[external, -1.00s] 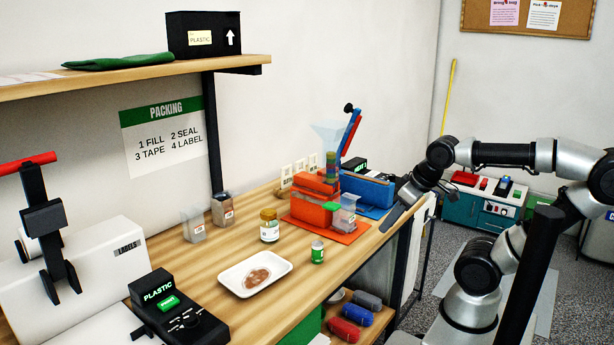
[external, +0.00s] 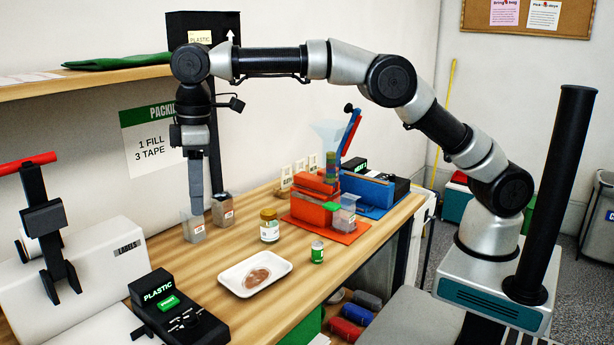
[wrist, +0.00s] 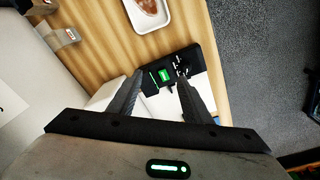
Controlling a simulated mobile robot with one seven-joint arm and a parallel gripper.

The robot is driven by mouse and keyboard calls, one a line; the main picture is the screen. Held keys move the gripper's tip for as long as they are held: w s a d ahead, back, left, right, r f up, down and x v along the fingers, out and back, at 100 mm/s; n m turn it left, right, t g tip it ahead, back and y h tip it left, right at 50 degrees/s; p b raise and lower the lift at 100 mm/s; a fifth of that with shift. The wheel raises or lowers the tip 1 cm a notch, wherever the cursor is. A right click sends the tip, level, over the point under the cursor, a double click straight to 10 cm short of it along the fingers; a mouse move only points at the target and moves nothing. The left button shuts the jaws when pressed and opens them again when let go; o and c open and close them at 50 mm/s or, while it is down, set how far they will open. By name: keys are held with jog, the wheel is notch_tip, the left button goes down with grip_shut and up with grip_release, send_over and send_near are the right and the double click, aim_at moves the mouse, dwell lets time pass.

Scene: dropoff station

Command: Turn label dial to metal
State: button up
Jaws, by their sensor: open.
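The black label printer (external: 170,312) stands at the front left of the bench in the external view. Its small screen (external: 158,289) reads PLASTIC, with a green button (external: 168,303) below it. The label dial (external: 189,318) is on the printer's top face, right of the button; its pointer is too small to read. In the wrist view the printer (wrist: 153,105) lies ahead, between and beyond my fingers. My gripper (external: 196,212) points down above the back of the bench, near the clear bags and apart from the dial. Its fingers (wrist: 158,82) are open and empty.
A white tray (external: 285,266) with brown contents, a jar (external: 269,228) and a green can (external: 317,252) stand to the right. A shelf (external: 110,75) overhangs the back.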

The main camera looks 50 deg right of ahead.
jog(key=n+p, duration=0.2)
jog(key=p, duration=0.1)
send_over(189, 316)
notch_tip(189, 316, down, 4)
jog(key=shift+g+h, duration=0.3)
jog(key=shift+g, duration=0.1)
notch_tip(189, 316, down, 18)
jog(key=b, duration=0.3)
jog(key=shift+s+r, duration=0.1)
jog(key=shift+r, duration=0.05)
jog(key=shift+c, duration=0.3)
jog(key=c, duration=1)
